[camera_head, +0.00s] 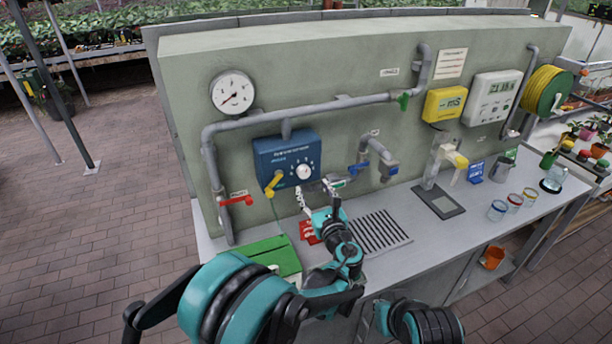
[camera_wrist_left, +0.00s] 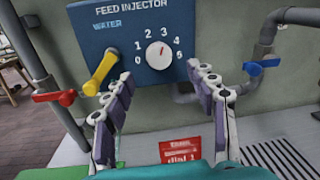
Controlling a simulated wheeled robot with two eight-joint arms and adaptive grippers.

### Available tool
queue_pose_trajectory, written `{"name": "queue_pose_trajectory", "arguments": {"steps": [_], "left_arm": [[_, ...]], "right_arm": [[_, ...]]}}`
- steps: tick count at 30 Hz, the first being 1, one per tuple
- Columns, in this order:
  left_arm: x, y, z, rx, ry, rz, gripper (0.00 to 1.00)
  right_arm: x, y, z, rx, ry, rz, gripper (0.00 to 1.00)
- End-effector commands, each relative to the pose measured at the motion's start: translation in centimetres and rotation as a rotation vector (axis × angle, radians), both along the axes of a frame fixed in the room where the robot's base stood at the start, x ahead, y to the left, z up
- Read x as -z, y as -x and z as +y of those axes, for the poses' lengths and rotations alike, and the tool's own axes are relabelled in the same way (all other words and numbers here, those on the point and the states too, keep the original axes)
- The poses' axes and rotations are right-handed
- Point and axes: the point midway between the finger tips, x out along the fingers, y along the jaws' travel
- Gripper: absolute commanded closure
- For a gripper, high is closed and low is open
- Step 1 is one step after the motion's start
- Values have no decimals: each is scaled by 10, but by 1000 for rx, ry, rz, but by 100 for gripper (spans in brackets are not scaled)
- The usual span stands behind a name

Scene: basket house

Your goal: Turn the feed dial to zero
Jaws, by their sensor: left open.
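The feed dial (camera_head: 304,172) is a round white knob on the blue feed injector box (camera_head: 272,153) on the grey-green wall panel. In the left wrist view the dial (camera_wrist_left: 159,55) shows a red mark pointing up, close to the 3 on a scale from 0 to 5. My left gripper (camera_head: 318,188) is in front of and just below the box, open and empty. In the left wrist view its fingers (camera_wrist_left: 160,84) stand wide apart to either side below the dial, apparently not touching it. My right gripper is not in view.
A yellow lever (camera_wrist_left: 100,72) sits on the box left of the dial. A red valve handle (camera_head: 236,201) is further left; a blue valve handle (camera_head: 358,169) is to the right. Below are a red card (camera_head: 308,231), a green board (camera_head: 262,256) and a drain grate (camera_head: 372,233).

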Motion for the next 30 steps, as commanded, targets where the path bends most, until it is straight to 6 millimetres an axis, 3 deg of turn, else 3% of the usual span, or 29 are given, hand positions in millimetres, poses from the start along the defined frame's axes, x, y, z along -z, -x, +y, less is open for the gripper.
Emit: {"name": "queue_pose_trajectory", "arguments": {"steps": [12,23,29,30], "left_arm": [[1,-60,18,-4,5,1,43],[0,-68,20,-3,6,1,43],[0,-68,20,-3,6,1,90],[0,-68,20,-3,6,1,93]], "right_arm": [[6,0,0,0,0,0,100],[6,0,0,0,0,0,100],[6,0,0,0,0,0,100],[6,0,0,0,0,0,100]]}}
